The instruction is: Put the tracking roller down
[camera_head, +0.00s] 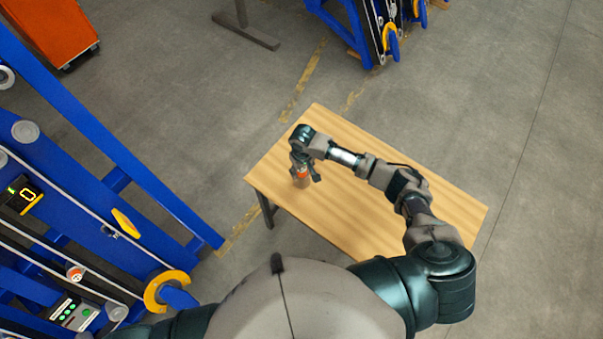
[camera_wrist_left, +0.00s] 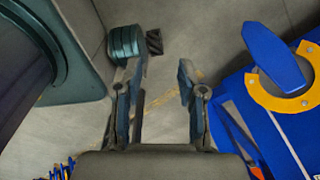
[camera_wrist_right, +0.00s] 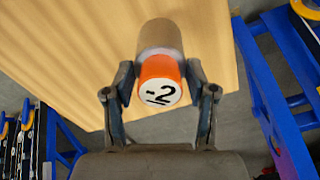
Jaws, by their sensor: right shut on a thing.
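The tracking roller (camera_wrist_right: 160,75) is a grey-brown cylinder with an orange band and a white end face marked with a 2. My right gripper (camera_wrist_right: 160,78) is shut on it, one finger on each side. In the head view the right gripper (camera_head: 304,174) and the roller's orange part are over the left part of the wooden table (camera_head: 345,215). I cannot tell whether the roller touches the tabletop. My left gripper (camera_wrist_left: 157,75) is open and empty in the left wrist view, with floor behind it. The head view does not show it.
The blue harvester chassis (camera_head: 85,150) stands at the left, with a yellow hook-like ring (camera_head: 160,290) near its lower end. The visible tabletop is otherwise bare.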

